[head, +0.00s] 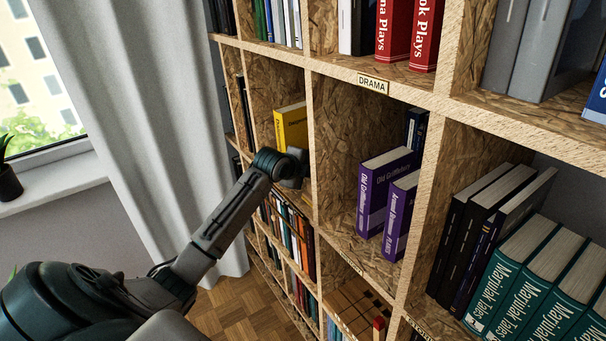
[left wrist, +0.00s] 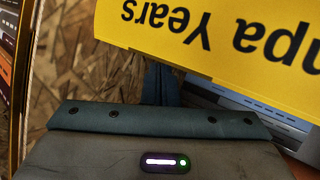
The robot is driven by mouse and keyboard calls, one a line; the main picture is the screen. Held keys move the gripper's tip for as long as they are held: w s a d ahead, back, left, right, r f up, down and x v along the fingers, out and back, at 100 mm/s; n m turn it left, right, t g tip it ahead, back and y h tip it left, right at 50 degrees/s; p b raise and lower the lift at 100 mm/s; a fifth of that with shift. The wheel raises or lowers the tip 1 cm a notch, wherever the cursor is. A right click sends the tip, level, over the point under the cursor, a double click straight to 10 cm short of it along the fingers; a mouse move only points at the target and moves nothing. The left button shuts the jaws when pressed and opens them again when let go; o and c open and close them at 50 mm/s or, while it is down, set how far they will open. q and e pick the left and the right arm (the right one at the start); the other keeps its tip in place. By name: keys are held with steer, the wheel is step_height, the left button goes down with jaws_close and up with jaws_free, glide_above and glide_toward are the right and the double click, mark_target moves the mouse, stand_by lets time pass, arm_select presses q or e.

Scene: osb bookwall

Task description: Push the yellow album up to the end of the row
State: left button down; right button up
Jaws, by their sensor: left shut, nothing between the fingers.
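The yellow album (head: 291,130) stands in a cubby of the bookshelf, left of the upright divider, its spine facing out. In the left wrist view the yellow album (left wrist: 215,35) fills the upper right, with its spine lettering upside down. My left gripper (head: 296,168) is at the mouth of that cubby, just below and in front of the album. Its closed fingers (left wrist: 159,84) are empty and reach in close to the album's edge; I cannot tell if they touch it. The arm hides the lower part of the album and cubby. My right gripper is not in view.
A grey-blue book (left wrist: 255,110) shows beside the album in the wrist view. Purple books (head: 384,185) stand in the cubby to the right, past the divider (head: 311,130). Several colourful books (head: 290,235) fill the cubby below. A curtain (head: 135,110) hangs left of the shelf.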

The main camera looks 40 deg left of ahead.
arm_select(q)
steer(key=shift+a, duration=0.1)
stand_by(0.3)
steer(key=shift+w+a+f, duration=0.15)
steer(key=shift+w+a, duration=0.15)
steer(key=shift+a, duration=0.45)
steer(key=shift+w+a+b, duration=0.25)
steer(key=shift+a+b, duration=0.15)
steer(key=shift+a, duration=0.3)
steer(key=shift+w+a+f, duration=0.15)
steer(key=shift+w+a, duration=0.05)
steer(key=shift+a, duration=0.4)
steer(key=shift+w+a+f+b, duration=0.15)
steer(key=shift+a+b, duration=0.1)
steer(key=shift+a, duration=0.25)
steer(key=shift+w+a+r+b, duration=0.15)
steer(key=shift+a+b, duration=0.1)
steer(key=shift+a, duration=0.2)
steer(key=shift+s+d+p, duration=0.15)
steer(key=shift+d+p, duration=0.2)
steer(key=shift+p, duration=0.05)
steer(key=s+a+p, duration=0.3)
steer(key=s+p, duration=0.1)
steer(key=s, duration=0.5)
steer(key=shift+s, duration=0.25)
steer(key=shift+w+a, duration=0.1)
